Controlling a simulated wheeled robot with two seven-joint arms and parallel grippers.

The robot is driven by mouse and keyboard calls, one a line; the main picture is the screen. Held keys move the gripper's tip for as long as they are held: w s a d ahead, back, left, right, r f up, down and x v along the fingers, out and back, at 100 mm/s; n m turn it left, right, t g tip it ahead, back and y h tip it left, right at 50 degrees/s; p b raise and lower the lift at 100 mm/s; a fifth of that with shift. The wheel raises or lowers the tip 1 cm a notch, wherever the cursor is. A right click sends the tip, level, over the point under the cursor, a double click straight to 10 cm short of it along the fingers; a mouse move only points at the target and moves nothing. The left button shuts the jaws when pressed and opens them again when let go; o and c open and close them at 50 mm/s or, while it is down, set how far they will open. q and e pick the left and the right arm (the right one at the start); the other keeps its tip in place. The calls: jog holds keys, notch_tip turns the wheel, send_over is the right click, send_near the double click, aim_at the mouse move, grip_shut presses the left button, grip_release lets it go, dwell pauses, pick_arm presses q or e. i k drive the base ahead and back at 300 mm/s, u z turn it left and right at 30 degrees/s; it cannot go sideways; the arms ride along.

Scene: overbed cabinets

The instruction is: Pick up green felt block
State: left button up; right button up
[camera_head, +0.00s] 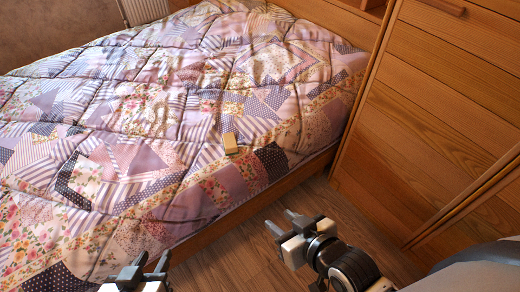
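A small block (230,143) lies on the patchwork quilt near the bed's front edge. It looks tan to olive rather than clearly green in this light. My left gripper (151,262) is at the bottom edge, lower left of the block, with its fingers apart and nothing between them. My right gripper (282,221) is over the floor beside the bed, below and right of the block. Its fingers are apart and empty. Both grippers are well away from the block.
The quilted bed (130,110) fills the left and middle, with a wooden side rail (290,183) along its near edge. A tall wooden cabinet (440,110) stands at the right. Bare wooden floor (235,262) lies between them. A radiator (143,10) is at the top left.

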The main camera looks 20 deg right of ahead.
aim_at(231, 147)
jog(key=z, duration=0.85)
jog(key=k, duration=1.1)
jog(key=z, duration=0.8)
jog(key=i, duration=1.4)
jog(key=u, duration=1.1)
jog(key=i, duration=1)
jog(key=u, duration=0.65)
